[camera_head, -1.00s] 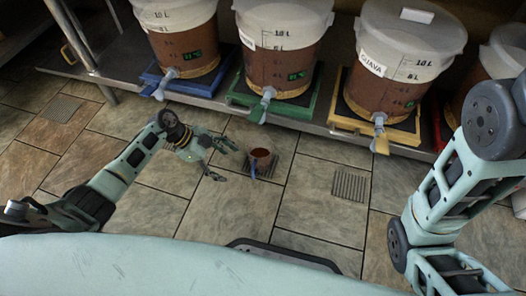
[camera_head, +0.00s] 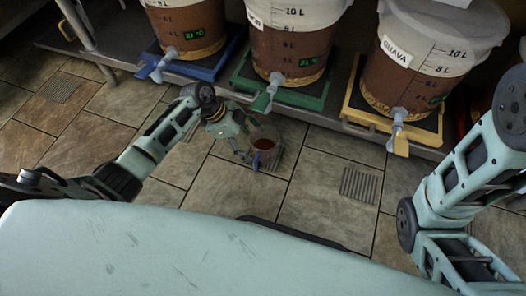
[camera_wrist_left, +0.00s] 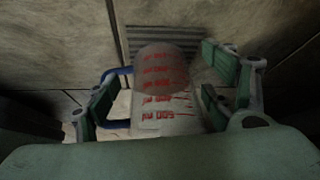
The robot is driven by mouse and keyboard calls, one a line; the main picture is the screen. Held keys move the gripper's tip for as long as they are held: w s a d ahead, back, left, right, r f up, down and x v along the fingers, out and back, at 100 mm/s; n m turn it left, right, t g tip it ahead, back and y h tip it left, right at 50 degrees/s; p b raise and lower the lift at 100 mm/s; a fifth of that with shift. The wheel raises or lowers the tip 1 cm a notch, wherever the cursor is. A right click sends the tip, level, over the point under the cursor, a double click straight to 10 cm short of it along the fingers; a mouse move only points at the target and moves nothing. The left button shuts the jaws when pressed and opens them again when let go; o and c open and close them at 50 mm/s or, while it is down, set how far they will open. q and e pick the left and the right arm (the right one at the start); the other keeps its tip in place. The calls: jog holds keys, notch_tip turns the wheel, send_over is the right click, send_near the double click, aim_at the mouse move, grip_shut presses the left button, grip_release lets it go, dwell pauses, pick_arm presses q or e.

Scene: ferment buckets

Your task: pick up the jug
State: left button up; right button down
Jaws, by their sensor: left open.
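The jug (camera_head: 265,144) is a clear cup with red-brown liquid inside and a blue handle. In the head view it appears at a floor grate below the bucket bench. In the left wrist view the jug (camera_wrist_left: 163,85) shows red volume marks, with its blue handle (camera_wrist_left: 112,80) on the left side. My left gripper (camera_head: 250,136) is open at the jug. In the left wrist view the left gripper (camera_wrist_left: 155,92) has fingers on both sides of the jug; contact cannot be told. My right arm shows at the right, but its gripper is out of view.
Several ferment buckets with taps stand on coloured trays on a metal bench; one bucket (camera_head: 412,85) is labelled GUAVA. The blue tray (camera_head: 213,66), green tray (camera_head: 310,103) and yellow tray (camera_head: 365,118) lie beyond the jug. Another floor grate (camera_head: 360,185) is at right. The tiled floor around is open.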

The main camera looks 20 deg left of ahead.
aim_at(263, 148)
pick_arm(q)
jog(key=shift+w+d+f+b, duration=0.1)
jog(key=shift+d+b, duration=0.25)
jog(key=shift+d, duration=0.3)
jog(key=shift+w+d+f+b, duration=0.1)
jog(key=shift+d+b, duration=0.25)
jog(key=shift+d, duration=0.25)
jog(key=b+x, duration=0.2)
jog(key=x, duration=0.1)
jog(key=shift+d+r, duration=0.1)
jog(key=shift+r, duration=0.1)
jog(key=c, duration=1.2)
